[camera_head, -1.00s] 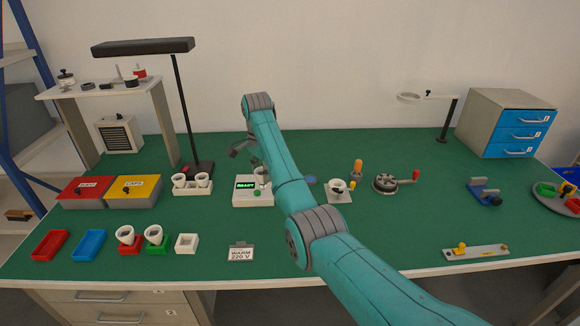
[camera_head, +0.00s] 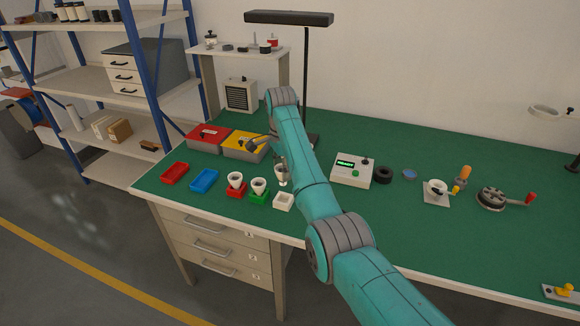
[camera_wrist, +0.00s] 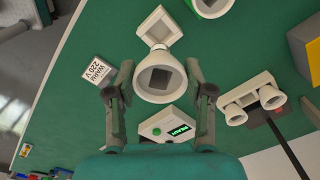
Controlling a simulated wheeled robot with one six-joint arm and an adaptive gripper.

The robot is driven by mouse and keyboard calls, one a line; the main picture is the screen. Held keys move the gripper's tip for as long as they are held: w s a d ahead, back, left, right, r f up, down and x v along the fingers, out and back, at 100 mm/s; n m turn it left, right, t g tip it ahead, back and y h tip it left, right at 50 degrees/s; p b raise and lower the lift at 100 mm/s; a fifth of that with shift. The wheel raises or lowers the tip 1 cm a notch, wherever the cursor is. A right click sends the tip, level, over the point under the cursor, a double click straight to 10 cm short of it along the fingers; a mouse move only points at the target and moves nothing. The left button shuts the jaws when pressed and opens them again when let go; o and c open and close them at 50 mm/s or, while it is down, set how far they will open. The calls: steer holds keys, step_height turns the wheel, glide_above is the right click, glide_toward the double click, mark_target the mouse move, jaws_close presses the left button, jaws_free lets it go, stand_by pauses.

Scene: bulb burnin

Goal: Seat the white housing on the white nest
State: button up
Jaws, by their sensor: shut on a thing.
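My gripper (camera_wrist: 159,76) is shut on a white cup-shaped housing (camera_wrist: 160,88), with one finger on each side of its wide rim. In the head view the housing (camera_head: 282,178) hangs upright above the bench, partly hidden by my arm. The white nest (camera_head: 283,202) is a small square block at the bench's front edge. The housing appears just above and behind it, apart from it. In the wrist view the empty nest (camera_wrist: 158,28) lies beyond the housing's narrow end, partly overlapped by it.
A green nest (camera_head: 259,199) and a red nest (camera_head: 237,191), each with a white housing, stand left of the white nest. The READY tester (camera_head: 352,172) is to the right. A two-cup white rack (camera_wrist: 250,90) and WARM 220 V sign (camera_wrist: 97,70) show in the wrist view.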

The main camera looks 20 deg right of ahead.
steer(key=shift+f, duration=2.85)
steer(key=shift+f, duration=1.45)
steer(key=o, duration=1.2)
steer(key=shift+c, duration=0.2)
step_height(320, 180, up, 12)
